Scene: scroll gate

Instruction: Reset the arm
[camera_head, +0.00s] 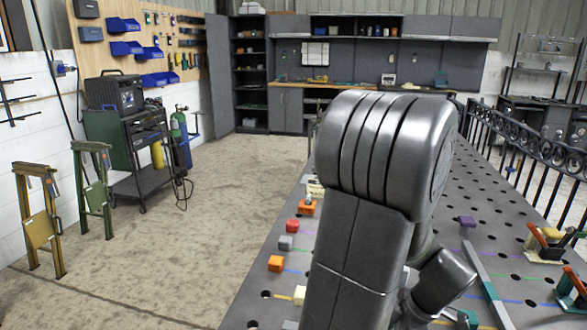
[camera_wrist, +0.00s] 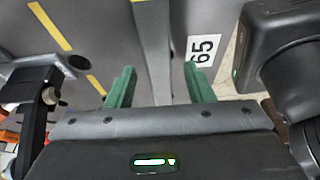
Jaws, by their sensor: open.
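My gripper (camera_wrist: 160,84) shows in the wrist view with its two green fingers spread apart. A grey bar or table edge (camera_wrist: 151,40) runs between the fingers in that picture; I cannot tell how far below them it is. Nothing is visibly clamped. In the head view my grey arm fills the middle and hides much of the perforated worktable (camera_head: 440,222) behind it. I cannot make out the fingers clearly there.
Coloured blocks, including an orange one (camera_head: 276,263) and a purple one (camera_head: 466,222), sit on the worktable. Toggle clamps (camera_head: 548,243) stand at its right. A black scroll gate (camera_head: 530,150) stands behind. A white label reading 65 (camera_wrist: 204,48) is near the right finger.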

